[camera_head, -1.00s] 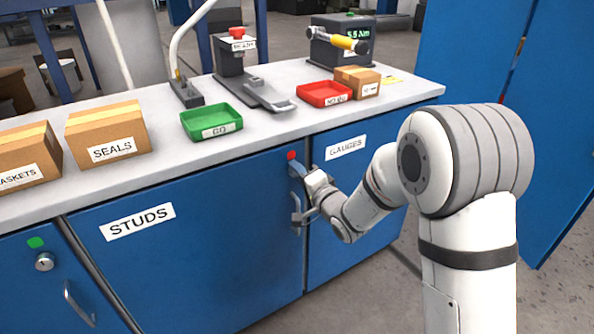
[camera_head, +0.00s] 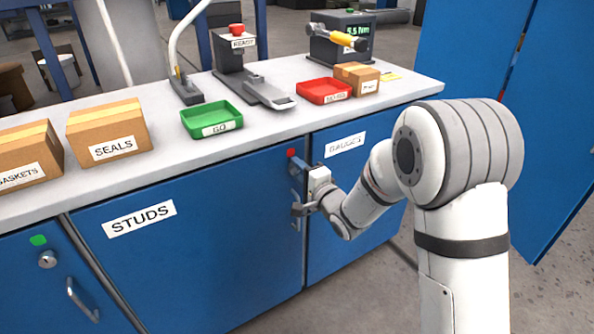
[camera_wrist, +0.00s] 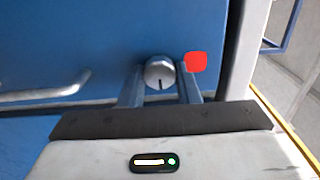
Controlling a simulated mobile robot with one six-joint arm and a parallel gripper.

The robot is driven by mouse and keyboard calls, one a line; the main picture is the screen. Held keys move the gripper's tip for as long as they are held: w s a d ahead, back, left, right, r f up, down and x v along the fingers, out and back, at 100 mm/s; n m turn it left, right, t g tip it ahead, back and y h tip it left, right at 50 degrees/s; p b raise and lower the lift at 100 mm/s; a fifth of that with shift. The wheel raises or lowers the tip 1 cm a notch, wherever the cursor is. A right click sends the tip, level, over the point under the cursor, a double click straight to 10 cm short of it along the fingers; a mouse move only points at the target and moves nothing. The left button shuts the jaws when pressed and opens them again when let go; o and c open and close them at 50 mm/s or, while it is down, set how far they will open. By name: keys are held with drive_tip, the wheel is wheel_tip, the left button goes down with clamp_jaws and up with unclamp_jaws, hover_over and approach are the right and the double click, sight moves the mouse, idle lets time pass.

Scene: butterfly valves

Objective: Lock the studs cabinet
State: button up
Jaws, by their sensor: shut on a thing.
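The blue studs cabinet door (camera_head: 200,245) is shut, with its white STUDS label (camera_head: 139,219) facing me. A red marker (camera_head: 291,153) sits at its upper right corner; it also shows in the wrist view (camera_wrist: 196,62). Below it, my gripper (camera_head: 297,168) is at the lock, which its fingers hide in the head view. In the wrist view the round metal lock knob (camera_wrist: 159,72) sits between my two fingers, and its dark slot looks upright. My gripper (camera_wrist: 160,78) is shut on this knob. The door's bar handle (camera_wrist: 45,92) is left of the knob in the wrist view.
The gauges cabinet (camera_head: 350,190) adjoins on the right. A neighbouring cabinet at the left has a green marker (camera_head: 38,240) above its lock. The worktop above holds a green tray (camera_head: 212,120), a red tray (camera_head: 323,91) and boxes.

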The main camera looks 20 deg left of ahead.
drive_tip(key=o, duration=1)
drive_tip(key=p+v, duration=0.1)
drive_tip(key=v, duration=0.7)
drive_tip(key=s+d+r+n+g+h+p, duration=0.1)
drive_tip(key=d+r+n+h+p, duration=0.1)
drive_tip(key=d+r+h+p, duration=0.6)
drive_tip(key=d+r+n+h+p, duration=0.1)
drive_tip(key=d+r+h+p, duration=0.4)
drive_tip(key=d, duration=0.6)
drive_tip(key=s+d+r+n+g+p, duration=0.1)
drive_tip(key=s+d+r+g+p, duration=0.1)
drive_tip(key=s, duration=0.5)
drive_tip(key=s+d+r+n+g+p, duration=0.2)
drive_tip(key=s+d+r+g+p, duration=0.1)
drive_tip(key=s+r, duration=0.3)
drive_tip(key=s+d+r+n+g+p, duration=0.2)
drive_tip(key=s+d+r+g+p, duration=0.1)
drive_tip(key=s, duration=0.6)
drive_tip(key=shift+s+d+r+h+p, duration=0.1)
drive_tip(key=shift+d+r+h+p, duration=0.3)
drive_tip(key=shift+d+r+p, duration=0.45)
